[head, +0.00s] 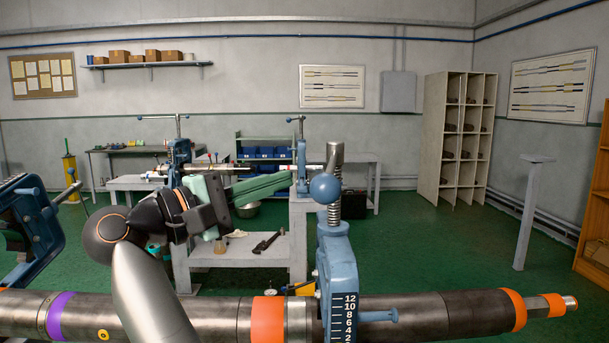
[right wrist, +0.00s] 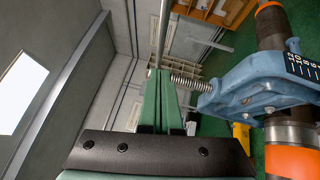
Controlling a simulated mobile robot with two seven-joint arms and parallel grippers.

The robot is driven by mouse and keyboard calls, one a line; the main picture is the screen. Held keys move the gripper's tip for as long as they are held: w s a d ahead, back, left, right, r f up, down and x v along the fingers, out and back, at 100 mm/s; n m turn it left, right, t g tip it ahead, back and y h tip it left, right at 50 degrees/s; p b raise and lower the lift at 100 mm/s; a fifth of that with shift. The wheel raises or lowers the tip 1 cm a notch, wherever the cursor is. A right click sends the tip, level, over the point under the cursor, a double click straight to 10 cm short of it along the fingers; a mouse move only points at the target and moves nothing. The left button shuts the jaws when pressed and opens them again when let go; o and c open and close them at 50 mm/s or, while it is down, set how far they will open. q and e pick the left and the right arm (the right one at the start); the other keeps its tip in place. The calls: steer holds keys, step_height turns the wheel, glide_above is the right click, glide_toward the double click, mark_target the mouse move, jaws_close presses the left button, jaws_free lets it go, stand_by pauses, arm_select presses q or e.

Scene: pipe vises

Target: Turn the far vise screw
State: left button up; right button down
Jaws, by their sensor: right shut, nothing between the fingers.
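A blue vise (head: 338,268) with a number scale stands on the large pipe in the foreground, its upright screw with a spring (head: 335,215) rising beside a blue ball. Two smaller blue vises, one on the left (head: 178,152) and one on the right (head: 302,165), are on the back bench with T-handles on top. I cannot tell which screw is the far one. My right gripper (head: 291,178) has green fingers, shut and empty, pointing right toward the foreground screw. In the right wrist view its fingertips (right wrist: 161,74) are close to the spring (right wrist: 188,84) and a grey rod (right wrist: 163,30); contact is unclear. My left gripper is out of view.
The dark pipe (head: 430,312) with orange bands crosses the front. Another blue vise part (head: 35,225) is at the left edge. The bench (head: 280,255) holds tools on its lower shelf. A grey post (head: 529,215) stands right; green floor is open around it.

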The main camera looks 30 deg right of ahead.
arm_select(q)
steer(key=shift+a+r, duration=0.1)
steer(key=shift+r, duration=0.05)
arm_select(e)
steer(key=shift+s+d+r, duration=0.25)
steer(key=shift+s+d, duration=0.4)
steer(key=shift+d, duration=0.3)
steer(key=shift+s+d+r, duration=0.2)
steer(key=shift+s+d, duration=0.45)
steer(key=shift+d, duration=0.3)
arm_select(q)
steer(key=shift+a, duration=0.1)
